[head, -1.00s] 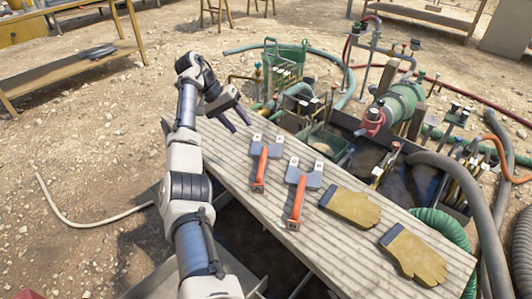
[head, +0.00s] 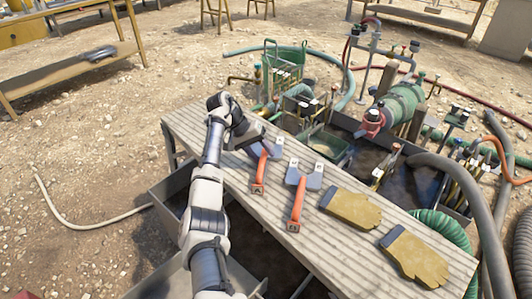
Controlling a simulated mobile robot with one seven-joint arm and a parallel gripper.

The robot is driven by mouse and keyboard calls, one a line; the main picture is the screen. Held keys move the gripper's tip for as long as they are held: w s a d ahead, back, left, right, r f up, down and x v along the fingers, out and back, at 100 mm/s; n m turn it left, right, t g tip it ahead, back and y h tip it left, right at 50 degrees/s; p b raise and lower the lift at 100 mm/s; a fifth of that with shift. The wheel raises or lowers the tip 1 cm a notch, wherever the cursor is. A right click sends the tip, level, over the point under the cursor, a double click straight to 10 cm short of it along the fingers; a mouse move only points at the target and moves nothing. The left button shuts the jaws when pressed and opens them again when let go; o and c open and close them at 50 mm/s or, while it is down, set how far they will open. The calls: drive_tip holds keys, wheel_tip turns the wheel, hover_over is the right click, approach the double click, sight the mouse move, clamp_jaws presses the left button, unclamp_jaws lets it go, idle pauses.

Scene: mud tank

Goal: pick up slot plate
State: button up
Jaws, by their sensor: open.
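Two slot plates with grey slotted heads and orange handles lie on the wooden plank table. The left slot plate (head: 260,172) has a tag reading A at its handle end. The right slot plate (head: 297,204) has a tag that seems to read B. My gripper (head: 262,147) is open, above or at the head of the left plate, and hides part of it. I cannot tell whether the fingers touch it. The right plate is in full view, apart from my gripper.
Two yellow gloves (head: 352,207) (head: 415,255) lie to the right on the plank table (head: 337,255). Behind the table are a mud tank (head: 372,160), a green pump (head: 402,105), hoses and a green basket (head: 285,62). Open dirt ground is at the left.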

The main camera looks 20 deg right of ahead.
drive_tip(key=shift+f, duration=0.1)
clamp_jaws()
idle(1.2)
drive_tip(key=shift+w, duration=0.1)
